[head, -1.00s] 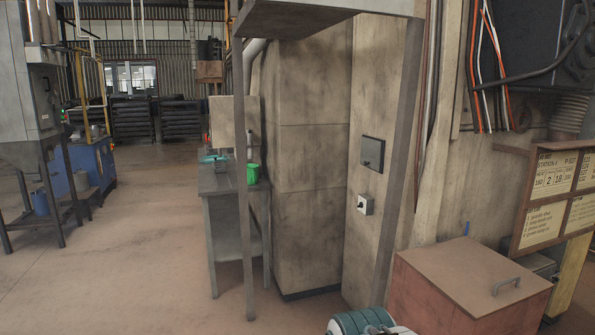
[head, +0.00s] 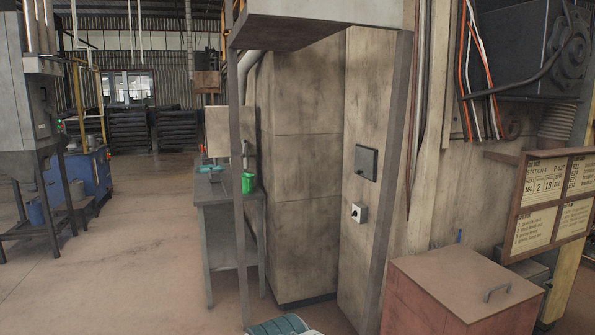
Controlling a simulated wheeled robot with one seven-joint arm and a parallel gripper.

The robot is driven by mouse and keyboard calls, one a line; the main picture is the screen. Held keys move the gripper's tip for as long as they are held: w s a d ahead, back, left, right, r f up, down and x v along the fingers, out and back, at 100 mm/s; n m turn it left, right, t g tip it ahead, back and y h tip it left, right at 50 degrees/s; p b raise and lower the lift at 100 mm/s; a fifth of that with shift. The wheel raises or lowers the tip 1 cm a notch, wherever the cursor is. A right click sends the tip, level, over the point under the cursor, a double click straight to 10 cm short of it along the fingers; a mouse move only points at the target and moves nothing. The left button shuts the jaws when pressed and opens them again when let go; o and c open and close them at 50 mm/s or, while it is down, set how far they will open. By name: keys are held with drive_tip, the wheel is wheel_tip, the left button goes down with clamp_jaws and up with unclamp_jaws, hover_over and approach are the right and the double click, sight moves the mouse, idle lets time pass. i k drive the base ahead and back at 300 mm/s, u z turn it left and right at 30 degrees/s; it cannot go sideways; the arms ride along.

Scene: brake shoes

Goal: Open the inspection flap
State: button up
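A small dark grey rectangular flap (head: 366,162) is set on the narrow, stained beige front panel of a tall cabinet (head: 305,165), right of the picture's middle. It looks closed and lies flat against the panel. A pale switch box with a black knob (head: 359,213) is just below it. My gripper is not in view. Only a teal and white rounded piece, which seems to be part of my arm, shows at the bottom edge, well below the flap.
A grey post stands left of the cabinet by a metal table (head: 228,187) with a green cup (head: 248,183). Open floor lies at left.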

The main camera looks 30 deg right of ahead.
sight(363, 157)
drive_tip(key=u, duration=0.1)
drive_tip(key=i, duration=1.6)
drive_tip(key=z, duration=0.65)
drive_tip(key=i, duration=1.15)
drive_tip(key=z, duration=1.55)
drive_tip(key=i, duration=0.65)
drive_tip(key=z, duration=0.55)
